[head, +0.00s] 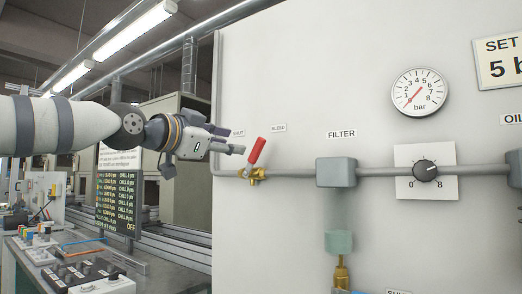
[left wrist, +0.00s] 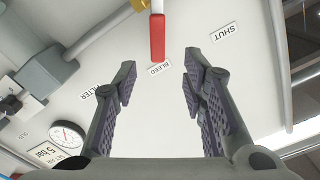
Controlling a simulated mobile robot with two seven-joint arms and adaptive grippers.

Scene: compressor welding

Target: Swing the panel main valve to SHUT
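The main valve has a red lever (head: 257,152) on a brass body (head: 252,176), set in the grey pipe on the white panel. The lever leans up and slightly right, nearer the BLEED label (head: 279,129) than the SHUT label (head: 238,133). In the left wrist view the red lever (left wrist: 157,38) shows at top centre, beyond the fingertips. My left gripper (head: 239,144) is just left of the lever in the head view. In the left wrist view its fingers (left wrist: 158,78) are spread apart with nothing between them. My right gripper is not in view.
A grey filter block (head: 336,172) with a bowl below sits right of the valve. A regulator knob (head: 426,171) and pressure gauge (head: 419,92) are farther right. A bench with a control box (head: 82,275) stands at lower left.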

